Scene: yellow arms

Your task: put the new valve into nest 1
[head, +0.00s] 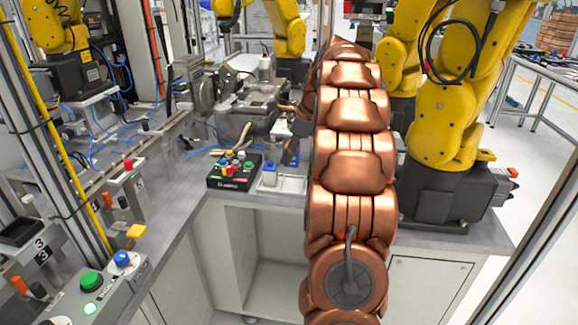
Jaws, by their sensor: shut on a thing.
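My copper arm reaches away over the bench and hides much of what lies behind it. I cannot tell whether the blue part is the new valve. Nest 1 cannot be told apart in this view.
A black button box (234,172) with coloured knobs sits left of the tray. Grey metal fixtures (246,103) stand behind it. A yellow robot arm (445,120) stands close on the right. A panel with a green button (91,281) is at lower left. The bench front (205,200) is clear.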

